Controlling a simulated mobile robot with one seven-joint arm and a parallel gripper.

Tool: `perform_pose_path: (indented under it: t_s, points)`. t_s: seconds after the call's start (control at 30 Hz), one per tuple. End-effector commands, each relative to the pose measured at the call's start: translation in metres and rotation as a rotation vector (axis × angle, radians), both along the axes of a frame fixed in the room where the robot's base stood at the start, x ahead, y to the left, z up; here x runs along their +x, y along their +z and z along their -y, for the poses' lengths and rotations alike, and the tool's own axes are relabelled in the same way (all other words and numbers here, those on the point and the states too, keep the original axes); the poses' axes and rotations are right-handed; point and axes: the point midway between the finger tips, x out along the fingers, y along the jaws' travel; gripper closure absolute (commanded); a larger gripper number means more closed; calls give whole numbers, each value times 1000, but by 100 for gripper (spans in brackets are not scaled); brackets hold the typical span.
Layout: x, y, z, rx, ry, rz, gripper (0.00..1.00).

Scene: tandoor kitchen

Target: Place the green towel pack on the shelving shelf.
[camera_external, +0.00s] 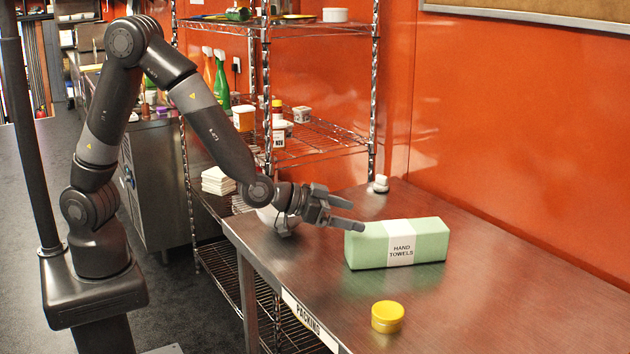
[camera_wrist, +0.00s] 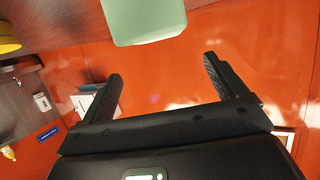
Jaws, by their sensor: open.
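The green towel pack (camera_external: 428,242) lies on the metal table (camera_external: 480,300), with a white band reading "HAND TOWELS". In the wrist view its green end (camera_wrist: 143,20) shows at the top, ahead of the fingers. My gripper (camera_external: 345,212) is open and empty, close to the pack's left end; whether a finger touches it I cannot tell. In the wrist view my gripper's two fingers (camera_wrist: 160,72) are spread apart with nothing between them. The wire shelving (camera_external: 320,146) stands behind the table at the left, with several levels.
A small white item (camera_external: 380,184) is at the table's back edge. The middle shelf holds several jars and spray bottles (camera_external: 222,80), with some bare wire at its right. The table's right side is clear.

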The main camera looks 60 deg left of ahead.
Motion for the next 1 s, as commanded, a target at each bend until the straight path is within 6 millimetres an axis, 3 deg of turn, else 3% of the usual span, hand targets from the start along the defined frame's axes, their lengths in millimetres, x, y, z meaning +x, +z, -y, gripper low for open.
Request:
perform_pose_path:
  t_s: [0.23, 0.37, 0.53, 0.67, 0.87, 1.0]
  points:
    - [-12, 9, -10, -3, 1, -8, 10]
    - [-11, 28, -34, -13, 4, -50, 10]
    - [-20, 64, -90, -19, 10, -157, 10]
    - [-39, 87, -138, -9, 26, -243, 10]
    - [-86, 112, -213, 28, 79, -375, 10]
    - [-130, 122, -264, 62, 143, -469, 10]
